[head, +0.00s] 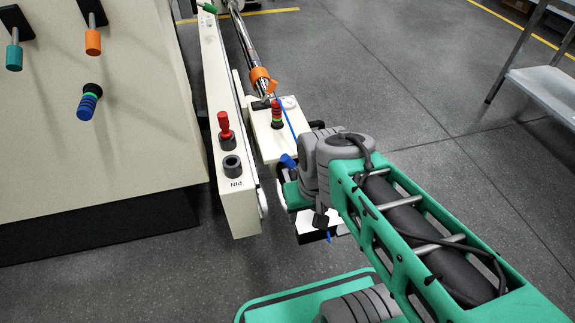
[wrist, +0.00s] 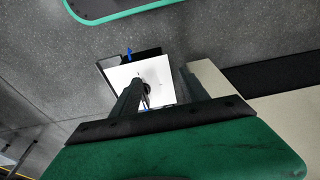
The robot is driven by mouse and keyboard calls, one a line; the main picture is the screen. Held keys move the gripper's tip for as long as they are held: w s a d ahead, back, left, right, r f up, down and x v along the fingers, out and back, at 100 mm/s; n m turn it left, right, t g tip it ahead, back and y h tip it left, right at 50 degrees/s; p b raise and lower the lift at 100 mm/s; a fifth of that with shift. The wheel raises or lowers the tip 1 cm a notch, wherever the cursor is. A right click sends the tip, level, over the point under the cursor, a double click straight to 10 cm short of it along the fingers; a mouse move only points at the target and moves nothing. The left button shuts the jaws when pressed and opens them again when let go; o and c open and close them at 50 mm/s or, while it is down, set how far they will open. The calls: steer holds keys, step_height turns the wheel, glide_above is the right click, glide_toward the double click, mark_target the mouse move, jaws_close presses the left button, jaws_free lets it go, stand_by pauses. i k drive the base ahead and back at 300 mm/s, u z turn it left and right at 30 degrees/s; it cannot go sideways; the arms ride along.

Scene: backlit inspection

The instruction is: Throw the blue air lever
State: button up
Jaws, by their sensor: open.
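My gripper is open, with its two fingers apart in the wrist view (wrist: 160,82). They point at a white plate (wrist: 121,76) with a small dark round fitting (wrist: 146,88) between them. Nothing is seen held. A small blue piece (wrist: 129,51) sticks out at the plate's edge. In the head view the white plate (head: 318,222) lies below my wrist, and a blue piece (head: 328,237) shows at its lower edge. Another blue piece (head: 289,160) shows left of my wrist. My arm hides much there; I cannot tell which blue piece is the lever's handle.
A narrow cream rail (head: 236,205) with a red knob (head: 225,125) stands beside my wrist. Open floor lies right.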

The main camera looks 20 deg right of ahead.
mark_target(286, 161)
steer(key=u, duration=0.5)
steer(key=k, duration=0.6)
steer(key=u, duration=1.15)
steer(key=i, duration=1)
steer(key=z, duration=0.15)
